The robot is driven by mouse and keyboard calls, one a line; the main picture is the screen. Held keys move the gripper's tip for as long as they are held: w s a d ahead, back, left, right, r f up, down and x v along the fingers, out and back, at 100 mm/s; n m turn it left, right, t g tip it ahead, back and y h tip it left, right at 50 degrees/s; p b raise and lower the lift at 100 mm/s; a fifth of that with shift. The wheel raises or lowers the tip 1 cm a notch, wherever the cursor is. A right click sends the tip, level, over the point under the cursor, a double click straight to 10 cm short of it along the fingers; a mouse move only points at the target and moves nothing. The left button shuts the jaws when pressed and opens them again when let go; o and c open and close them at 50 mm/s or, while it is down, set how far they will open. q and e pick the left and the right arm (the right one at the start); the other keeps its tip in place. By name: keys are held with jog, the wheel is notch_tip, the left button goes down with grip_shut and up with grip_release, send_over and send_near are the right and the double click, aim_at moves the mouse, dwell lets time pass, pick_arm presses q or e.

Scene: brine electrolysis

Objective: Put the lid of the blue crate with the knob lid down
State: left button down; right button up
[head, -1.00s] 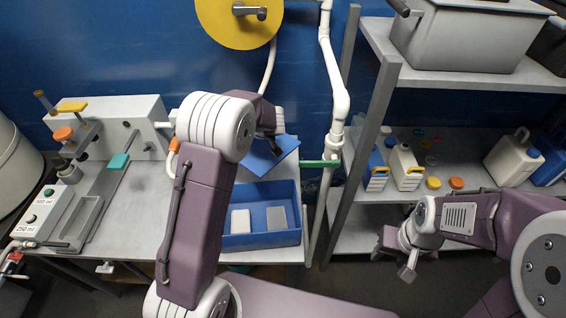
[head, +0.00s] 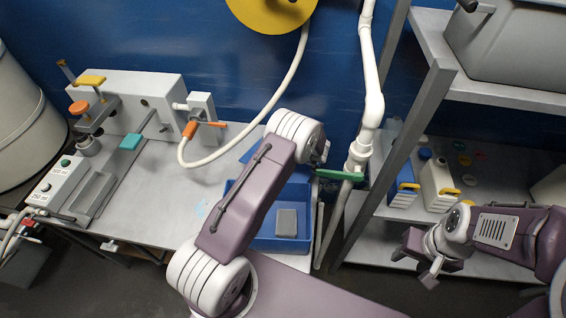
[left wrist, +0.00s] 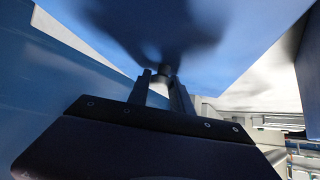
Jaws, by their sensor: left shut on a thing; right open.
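The blue crate (head: 281,244) stands open at the right end of the bench in the head view, partly hidden behind my left arm. A grey block (head: 287,222) shows inside it. The flat blue lid (head: 259,157) shows only in part behind my left arm. In the left wrist view the lid (left wrist: 235,55) fills the top, with its dark knob between the fingers of my left gripper (left wrist: 165,80), which is shut on it. In the head view that gripper is mostly hidden by the arm. My right gripper (head: 419,260) is open and empty, in front of the shelf.
A white pipe with a green lever (head: 340,175) stands close right of the crate. A white hose (head: 240,158) curves over the bench behind. Jugs (head: 438,185) stand on the shelf (head: 375,250) at right. The bench middle (head: 160,205) is clear.

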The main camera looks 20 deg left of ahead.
pick_arm(q)
jog(key=shift+s+d+f, duration=0.1)
jog(key=shift+f, duration=0.4)
notch_tip(320, 180, down, 4)
jog(key=c, duration=1.1)
grip_release()
jog(key=shift+c, duration=0.2)
jog(key=shift+d+r, duration=0.1)
jog(key=shift+r, duration=0.2)
jog(key=p+v, duration=0.5)
jog(key=v, duration=0.1)
jog(key=shift+r, duration=0.25)
jog(key=shift+s+d+r+p, duration=0.25)
jog(key=shift+d+p, duration=0.1)
jog(key=shift+p, duration=0.1)
jog(key=shift+f, duration=0.15)
